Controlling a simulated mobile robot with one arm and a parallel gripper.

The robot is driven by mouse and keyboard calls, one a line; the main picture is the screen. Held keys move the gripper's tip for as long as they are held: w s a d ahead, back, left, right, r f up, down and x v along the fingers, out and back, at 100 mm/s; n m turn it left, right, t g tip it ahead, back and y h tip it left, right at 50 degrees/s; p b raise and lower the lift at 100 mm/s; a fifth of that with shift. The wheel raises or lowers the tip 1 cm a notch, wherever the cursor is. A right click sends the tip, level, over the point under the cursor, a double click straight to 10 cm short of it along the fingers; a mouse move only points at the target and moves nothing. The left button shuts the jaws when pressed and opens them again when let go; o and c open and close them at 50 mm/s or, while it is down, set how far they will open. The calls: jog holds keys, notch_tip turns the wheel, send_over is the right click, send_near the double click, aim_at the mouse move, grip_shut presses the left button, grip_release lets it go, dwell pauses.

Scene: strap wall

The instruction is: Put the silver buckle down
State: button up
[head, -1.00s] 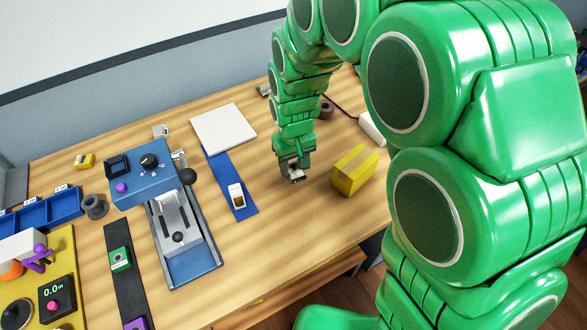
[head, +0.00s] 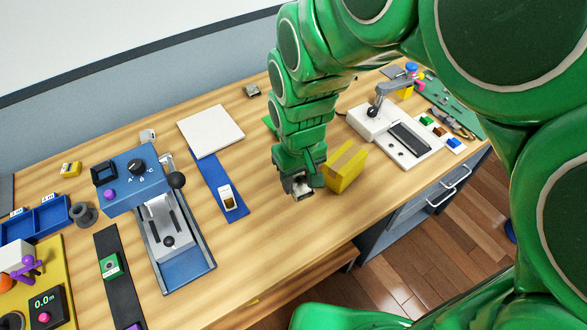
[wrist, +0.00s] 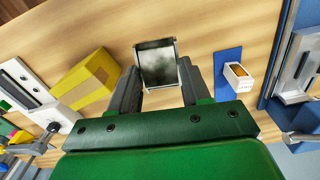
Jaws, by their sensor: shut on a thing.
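The silver buckle (wrist: 157,66), a squarish metal piece, is between the fingertips of my gripper (wrist: 158,82) in the wrist view. My gripper is shut on it. In the head view my gripper (head: 301,188) holds the buckle (head: 302,198) low over bare wood, just left of a yellow box. I cannot tell whether the buckle touches the table.
The yellow box (head: 345,165) stands close to the right of my gripper. A blue strap (head: 206,170) with a white-framed piece (head: 227,198) lies to the left. A blue press (head: 134,178) stands further left. The wood in front is clear.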

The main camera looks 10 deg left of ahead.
jog(key=shift+s+d+r, duration=0.3)
jog(key=shift+s+d, duration=0.05)
jog(key=shift+s, duration=0.15)
jog(key=shift+s+d+r, duration=0.25)
jog(key=shift+s+d, duration=0.05)
jog(key=shift+s, duration=0.2)
jog(key=w+a+r, duration=0.2)
jog(key=w+a, duration=1)
jog(key=n, duration=0.1)
send_over(218, 120)
jog(key=shift+f, duration=5.05)
jog(key=shift+a+f, duration=0.1)
jog(key=shift+f, duration=0.15)
jog(key=shift+w+f, duration=0.1)
jog(key=shift+f, duration=1.4)
